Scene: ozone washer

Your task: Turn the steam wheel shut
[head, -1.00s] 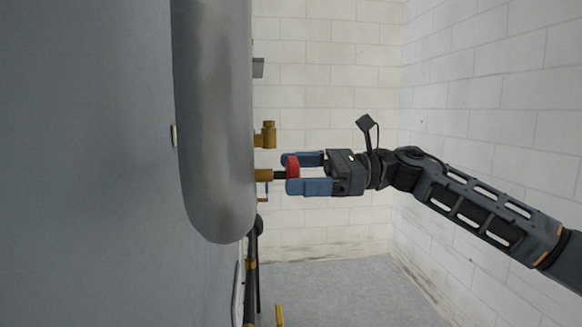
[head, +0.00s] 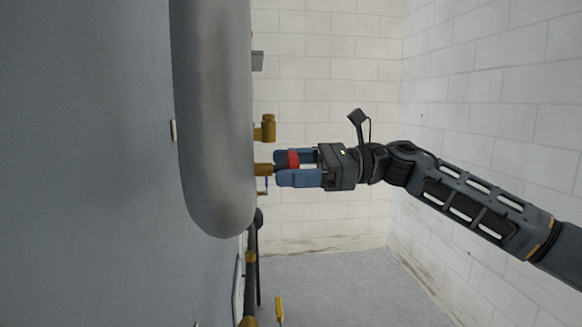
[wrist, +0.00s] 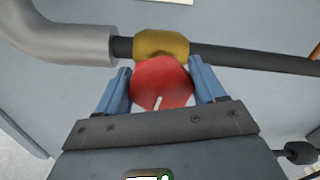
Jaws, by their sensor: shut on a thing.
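The steam wheel is a red round handwheel (head: 293,159) on a brass valve body (head: 263,169) beside the grey rounded tank. In the wrist view the red wheel (wrist: 162,84) sits between the two blue fingers, with the brass fitting (wrist: 161,45) and a dark pipe behind it. My gripper (head: 284,167) reaches in from the right and is shut on the wheel, one finger on each side. The fingers cover part of the wheel's rim. A short pale mark shows on the wheel's face in the wrist view.
A second brass fitting (head: 266,128) stands just above the wheel in the head view. The grey tank (head: 215,120) is close on the left. A dark pipe (head: 251,275) runs below. The space to the right, toward the white block wall (head: 490,110), is open.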

